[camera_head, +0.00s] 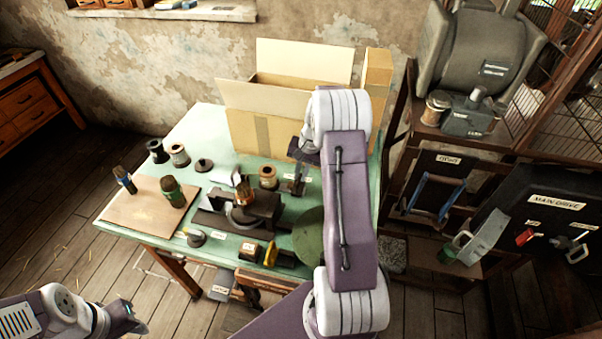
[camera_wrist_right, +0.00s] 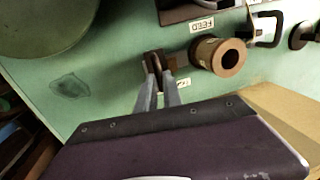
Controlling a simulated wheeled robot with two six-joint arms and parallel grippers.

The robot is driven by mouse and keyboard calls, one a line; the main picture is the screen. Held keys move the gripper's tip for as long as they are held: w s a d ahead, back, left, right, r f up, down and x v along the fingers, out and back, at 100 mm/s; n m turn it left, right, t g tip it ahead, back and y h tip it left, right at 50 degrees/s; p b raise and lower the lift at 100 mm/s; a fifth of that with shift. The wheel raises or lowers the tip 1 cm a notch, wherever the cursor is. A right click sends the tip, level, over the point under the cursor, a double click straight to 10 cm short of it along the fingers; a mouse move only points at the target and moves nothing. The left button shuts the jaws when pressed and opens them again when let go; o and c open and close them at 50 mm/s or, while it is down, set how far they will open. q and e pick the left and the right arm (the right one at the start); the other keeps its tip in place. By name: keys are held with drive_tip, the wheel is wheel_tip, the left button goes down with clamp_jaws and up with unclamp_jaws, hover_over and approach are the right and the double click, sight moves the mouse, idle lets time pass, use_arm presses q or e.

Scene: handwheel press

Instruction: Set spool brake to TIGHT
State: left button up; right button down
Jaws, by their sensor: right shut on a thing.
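The spool brake looks to be the small dark brown lever (camera_wrist_right: 153,60) on the green bench, beside the brown spool (camera_wrist_right: 219,55). In the right wrist view my right gripper (camera_wrist_right: 155,82) has its two grey fingers shut on this lever. A small white label, partly hidden and unreadable, lies beside the fingers. In the head view my right gripper (camera_head: 299,178) is low over the bench, right of the spool (camera_head: 268,177); the lever is hard to make out there. My left gripper (camera_head: 132,319) is at the bottom left, away from the bench; its jaws are unclear.
A label reading FEED (camera_wrist_right: 202,25) lies near the spool. An open cardboard box (camera_head: 240,130) stands at the back of the bench (camera_head: 205,125).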

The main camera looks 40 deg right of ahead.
idle(0.7)
drive_tip(key=w+a, duration=0.1)
drive_tip(key=w+a+p, duration=0.1)
drive_tip(key=w, duration=0.1)
drive_tip(key=shift+w+a+r+p, duration=0.15)
drive_tip(key=shift+w+a+p, duration=0.1)
drive_tip(key=shift+a+p, duration=0.05)
drive_tip(key=shift+w+a, duration=0.2)
drive_tip(key=shift+d, duration=0.1)
drive_tip(key=c, duration=1.7)
unclamp_jaws()
drive_tip(key=shift+o, duration=1.1)
drive_tip(key=shift+w+a, duration=0.1)
drive_tip(key=shift+a, duration=0.1)
